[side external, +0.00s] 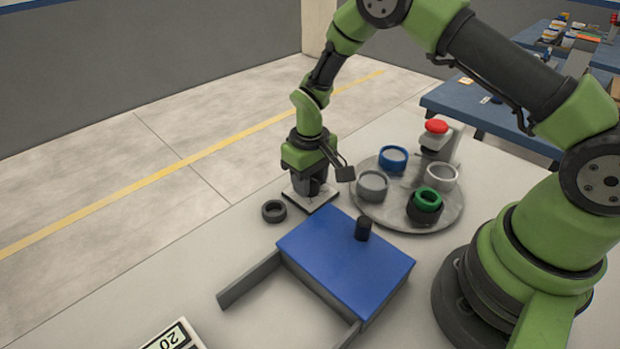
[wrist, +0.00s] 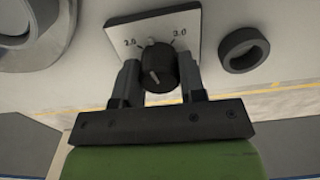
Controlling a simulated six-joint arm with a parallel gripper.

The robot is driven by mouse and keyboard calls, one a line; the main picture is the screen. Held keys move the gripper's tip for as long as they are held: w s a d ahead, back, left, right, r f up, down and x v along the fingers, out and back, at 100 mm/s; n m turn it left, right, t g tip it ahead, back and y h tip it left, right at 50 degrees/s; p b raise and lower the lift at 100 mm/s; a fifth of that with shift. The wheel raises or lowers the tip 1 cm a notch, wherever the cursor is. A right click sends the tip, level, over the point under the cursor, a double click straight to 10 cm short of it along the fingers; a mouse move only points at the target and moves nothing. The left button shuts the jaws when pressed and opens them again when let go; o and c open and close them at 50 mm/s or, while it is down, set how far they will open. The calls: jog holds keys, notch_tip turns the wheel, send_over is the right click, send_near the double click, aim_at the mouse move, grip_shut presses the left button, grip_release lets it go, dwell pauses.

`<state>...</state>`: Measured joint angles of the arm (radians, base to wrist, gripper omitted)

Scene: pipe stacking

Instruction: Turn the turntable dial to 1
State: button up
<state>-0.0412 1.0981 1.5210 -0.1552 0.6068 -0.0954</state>
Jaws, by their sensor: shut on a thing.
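The dial is a black knob (wrist: 159,66) on a white square plate (wrist: 181,22) in the wrist view. The plate carries "2.0" on the left and what looks like "3.0" on the right; no "1" is readable. My gripper (wrist: 159,76) has one finger on each side of the knob and is shut on it. In the side view my gripper (side external: 314,187) points down over the plate (side external: 318,206), hiding the knob. The round grey turntable (side external: 393,219) stands to the right, carrying several cups and rings.
A dark ring (side external: 273,211) lies beside the plate, also in the wrist view (wrist: 244,50). A blue box (side external: 340,263) with a black peg (side external: 363,229) stands in front. A red button (side external: 436,126) stands behind the turntable. A numbered display (side external: 172,338) lies at the bottom.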

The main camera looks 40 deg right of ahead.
jog(key=n, duration=1.2)
jog(key=shift+a+n, duration=0.1)
jog(key=shift+n, duration=0.3)
jog(key=n, duration=0.6)
jog(key=shift+s, duration=0.1)
jog(key=n, duration=0.6)
jog(key=o, duration=0.9)
jog(key=shift+r, duration=0.15)
